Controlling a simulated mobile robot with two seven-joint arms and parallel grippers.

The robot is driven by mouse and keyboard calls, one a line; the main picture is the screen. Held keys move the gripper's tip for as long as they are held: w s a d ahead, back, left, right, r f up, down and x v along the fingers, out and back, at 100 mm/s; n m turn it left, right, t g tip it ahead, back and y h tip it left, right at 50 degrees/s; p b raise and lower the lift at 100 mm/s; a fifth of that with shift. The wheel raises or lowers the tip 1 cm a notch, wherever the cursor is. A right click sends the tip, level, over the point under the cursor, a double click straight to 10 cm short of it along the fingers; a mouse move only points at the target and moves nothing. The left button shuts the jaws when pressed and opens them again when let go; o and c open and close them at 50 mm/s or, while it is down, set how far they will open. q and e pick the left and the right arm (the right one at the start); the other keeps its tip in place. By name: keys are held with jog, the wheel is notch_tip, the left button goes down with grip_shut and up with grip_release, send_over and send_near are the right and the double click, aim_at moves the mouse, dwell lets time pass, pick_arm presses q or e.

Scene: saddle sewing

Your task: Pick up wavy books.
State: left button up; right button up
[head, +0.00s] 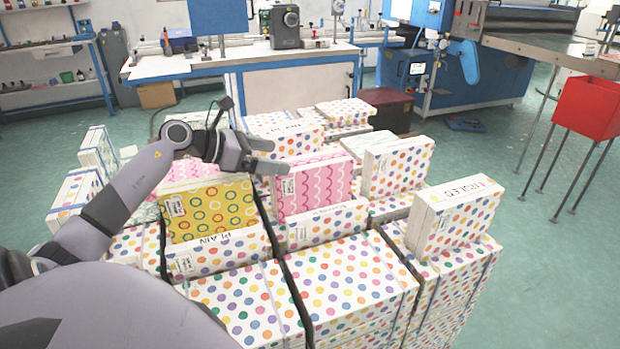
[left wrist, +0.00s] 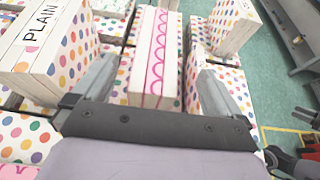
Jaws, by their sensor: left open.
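The wavy books (head: 318,188) are a pink and white stack with a wave pattern, standing upright on the dotted stacks in the middle of the head view. They also show in the left wrist view (left wrist: 157,58), edge-on. My left gripper (head: 280,156) is open, above and just behind the top left of the wavy books in the head view. In the left wrist view its fingers lie left and right of the wavy books, with visible gaps on both sides. I cannot tell whether the fingertips are below the books' top edge.
A yellow book stack with rings (head: 207,208) stands to the left, near a dotted "PLAIN" stack (head: 222,250). Dotted stacks stand to the right (head: 397,168) and far right (head: 455,215). Strapped dotted piles (head: 345,285) fill the front. Green floor (head: 560,290) is open at right.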

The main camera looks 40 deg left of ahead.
aim_at(305, 161)
pick_arm(q)
jog(key=shift+w+f, duration=0.1)
jog(key=shift+w, duration=0.4)
jog(key=shift+p+x, duration=0.6)
jog(key=shift+x, duration=2.65)
jog(key=shift+s, duration=0.1)
grip_shut()
jog(key=shift+r, duration=0.3)
